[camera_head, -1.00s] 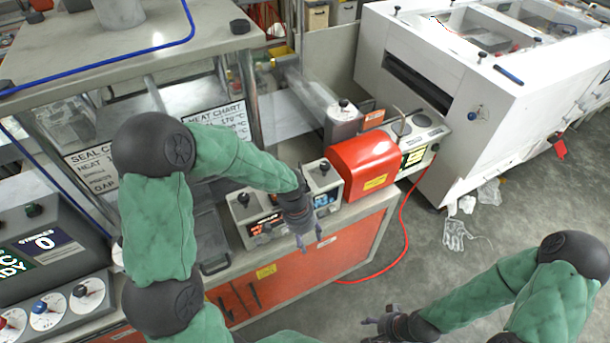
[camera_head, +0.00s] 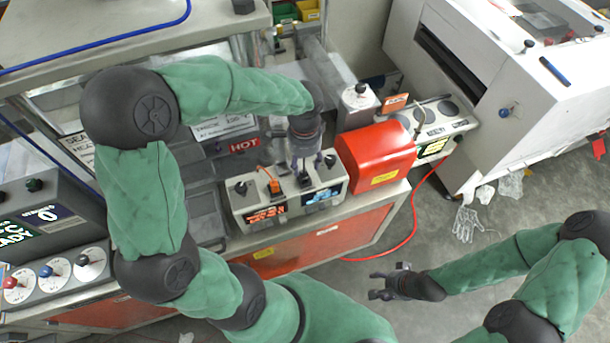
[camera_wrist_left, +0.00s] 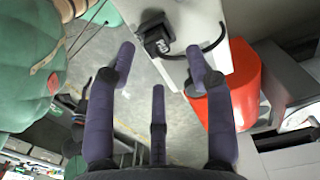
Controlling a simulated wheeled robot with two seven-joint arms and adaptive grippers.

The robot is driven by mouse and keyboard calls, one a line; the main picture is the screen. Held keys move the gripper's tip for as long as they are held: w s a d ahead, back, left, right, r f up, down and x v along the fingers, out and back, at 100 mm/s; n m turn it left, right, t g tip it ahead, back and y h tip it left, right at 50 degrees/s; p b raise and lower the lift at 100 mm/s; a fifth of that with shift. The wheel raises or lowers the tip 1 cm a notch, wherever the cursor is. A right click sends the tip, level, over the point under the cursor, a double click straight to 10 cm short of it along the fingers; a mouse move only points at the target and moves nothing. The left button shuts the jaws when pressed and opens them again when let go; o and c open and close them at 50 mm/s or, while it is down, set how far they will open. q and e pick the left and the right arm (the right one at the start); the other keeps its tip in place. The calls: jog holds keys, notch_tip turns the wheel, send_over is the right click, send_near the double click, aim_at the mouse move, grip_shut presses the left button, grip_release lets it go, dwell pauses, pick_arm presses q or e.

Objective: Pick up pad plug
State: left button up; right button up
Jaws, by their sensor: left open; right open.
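A black plug (camera_wrist_left: 157,38) with a black cable sits on the pale top of a control box in the left wrist view. I take it to be the pad plug. In the head view a dark plug (camera_head: 304,180) shows on the control box (camera_head: 250,203), partly covered by my gripper. My left gripper (camera_head: 306,167) is open and empty above the box. In the left wrist view its spread purple fingers (camera_wrist_left: 162,55) point toward the plug and appear apart from it. My right gripper (camera_head: 380,285) is open and empty over the floor at right.
A red cover (camera_head: 375,158) stands just right of the control box. An orange plug (camera_head: 274,188) and knobs share the box top.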

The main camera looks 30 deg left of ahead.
aim_at(304, 173)
pick_arm(q)
jog(key=shift+w+f, duration=0.15)
jog(key=shift+f, duration=0.15)
jog(key=shift+s+f, duration=0.15)
jog(key=shift+f, duration=1.15)
jog(key=shift+s+f, duration=0.15)
jog(key=shift+f, duration=1.1)
jog(key=shift+c, duration=0.3)
grip_shut()
